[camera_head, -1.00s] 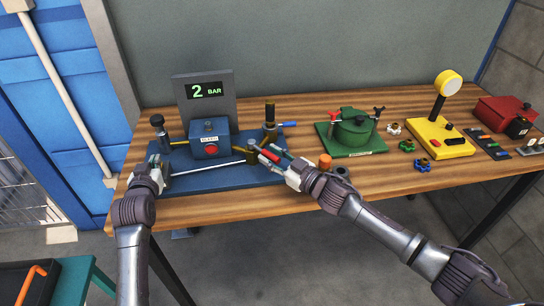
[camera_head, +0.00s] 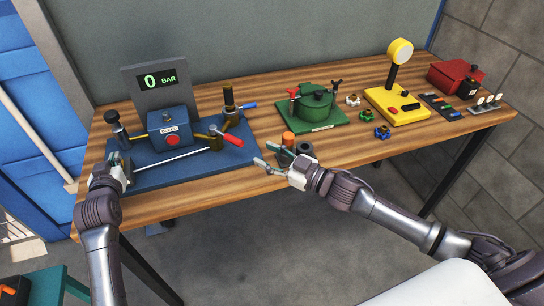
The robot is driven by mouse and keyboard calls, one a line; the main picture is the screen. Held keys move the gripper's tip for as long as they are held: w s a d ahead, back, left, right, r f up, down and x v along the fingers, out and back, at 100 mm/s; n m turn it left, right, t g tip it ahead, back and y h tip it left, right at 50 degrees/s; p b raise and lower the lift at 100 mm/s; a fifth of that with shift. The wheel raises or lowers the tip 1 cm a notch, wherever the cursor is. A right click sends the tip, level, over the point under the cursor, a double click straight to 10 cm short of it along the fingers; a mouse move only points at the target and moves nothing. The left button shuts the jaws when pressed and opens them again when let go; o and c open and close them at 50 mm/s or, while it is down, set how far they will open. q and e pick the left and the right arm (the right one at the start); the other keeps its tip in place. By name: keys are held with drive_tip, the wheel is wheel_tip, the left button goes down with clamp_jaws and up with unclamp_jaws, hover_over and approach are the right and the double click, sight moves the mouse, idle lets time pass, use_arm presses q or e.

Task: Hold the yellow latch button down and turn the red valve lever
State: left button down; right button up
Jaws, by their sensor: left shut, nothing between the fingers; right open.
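The red valve lever (camera_head: 233,142) sticks out to the right from a brass valve (camera_head: 216,134) on the blue board (camera_head: 165,173). My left gripper (camera_head: 123,163) is shut at the left front of that board, by the end of a pale rod. I cannot see the yellow latch button; my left gripper may hide it. My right gripper (camera_head: 268,162) is open and empty, to the right of the red lever and apart from it, near the table's front edge.
A blue box with a red button (camera_head: 172,140) and a blue-handled valve (camera_head: 230,108) stand on the board. An orange-topped cylinder (camera_head: 288,139) and a dark ring (camera_head: 305,149) are close to my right gripper. A green pot (camera_head: 314,102) stands behind them.

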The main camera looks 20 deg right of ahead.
drive_tip(key=shift+s+d, duration=0.35)
drive_tip(key=shift+s, duration=0.15)
drive_tip(key=shift+a, duration=0.1)
drive_tip(key=shift+c, duration=1)
drive_tip(key=shift+n+h, duration=0.7)
drive_tip(key=shift+n, duration=0.1)
drive_tip(key=a+f, duration=0.2)
drive_tip(key=a, duration=0.3)
drive_tip(key=shift+s+f, duration=0.35)
drive_tip(key=shift+f, duration=0.05)
clamp_jaws()
drive_tip(key=s+a+n+t+h, duration=0.25)
drive_tip(key=a+h, duration=0.35)
drive_tip(key=a, duration=0.3)
drive_tip(key=shift+s+a+r+n+g+h, duration=0.15)
drive_tip(key=shift+s+r+h, duration=0.2)
drive_tip(key=shift+r+h, duration=0.6)
drive_tip(key=shift+s+d+r+n+g+h, duration=0.15)
drive_tip(key=shift+s+r+h, duration=0.25)
drive_tip(key=shift+r+h, duration=0.6)
drive_tip(key=shift+s+a+r+n+g+h, duration=0.15)
drive_tip(key=shift+s+r+h, duration=0.2)
drive_tip(key=shift+r+h, duration=0.6)
